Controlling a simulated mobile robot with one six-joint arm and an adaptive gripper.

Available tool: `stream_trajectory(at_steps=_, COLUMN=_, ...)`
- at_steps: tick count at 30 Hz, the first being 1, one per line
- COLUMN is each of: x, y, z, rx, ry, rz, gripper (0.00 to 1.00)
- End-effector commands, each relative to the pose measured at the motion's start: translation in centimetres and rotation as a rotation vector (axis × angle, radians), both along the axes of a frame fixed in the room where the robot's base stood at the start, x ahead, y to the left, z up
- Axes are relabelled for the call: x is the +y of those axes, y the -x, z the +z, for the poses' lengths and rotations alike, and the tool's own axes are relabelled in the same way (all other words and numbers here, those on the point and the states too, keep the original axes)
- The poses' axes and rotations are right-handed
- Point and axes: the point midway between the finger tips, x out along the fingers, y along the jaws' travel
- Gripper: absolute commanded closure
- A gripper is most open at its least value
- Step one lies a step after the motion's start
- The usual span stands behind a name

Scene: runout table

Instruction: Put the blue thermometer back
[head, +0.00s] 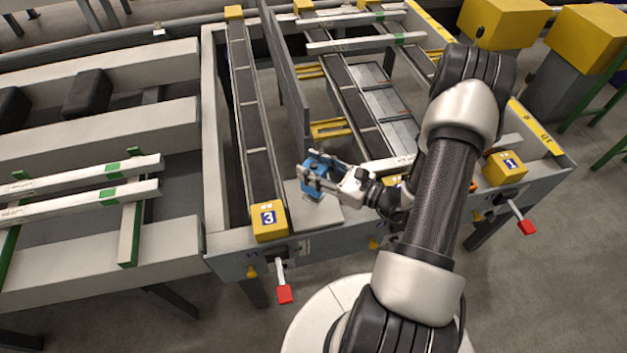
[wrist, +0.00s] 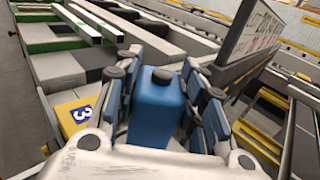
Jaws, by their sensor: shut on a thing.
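The blue thermometer (wrist: 157,112) is a boxy blue body with a dark round spot on its top end. My gripper (wrist: 165,100) is shut on it, with a finger on each side. In the head view my gripper (head: 322,178) is over a light grey plate (head: 318,212) beside the yellow block marked 3 (head: 269,221). The thermometer shows there as a small blue shape (head: 314,194) between the fingers, partly hidden by them. I cannot tell whether it touches the plate.
A tall grey divider (head: 284,75) stands behind my gripper. Yellow brackets (head: 330,130) and dark rails lie beyond it. Another yellow block (head: 505,167) is at the right. Levers with red ends (head: 285,294) stick out at the front. Pale bars (head: 85,175) lie at the left.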

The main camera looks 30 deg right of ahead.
Motion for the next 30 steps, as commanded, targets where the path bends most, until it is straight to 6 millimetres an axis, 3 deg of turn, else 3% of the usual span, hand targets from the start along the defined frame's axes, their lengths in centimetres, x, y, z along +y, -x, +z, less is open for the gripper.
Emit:
stream_trajectory(at_steps=10, x=0.0, y=0.0, z=-4.3, rx=-0.002, ry=-0.001, rz=0.0, gripper=0.86)
stream_trajectory(at_steps=22, x=0.0, y=0.0, z=-4.7, rx=-0.002, ry=0.0, rz=0.0, gripper=0.86)
stream_trajectory(at_steps=23, x=0.0, y=0.0, z=-4.6, rx=0.0, ry=0.001, rz=0.0, gripper=0.61)
stream_trajectory(at_steps=30, x=0.0, y=0.0, z=-4.6, rx=0.0, ry=0.001, rz=0.0, gripper=0.45)
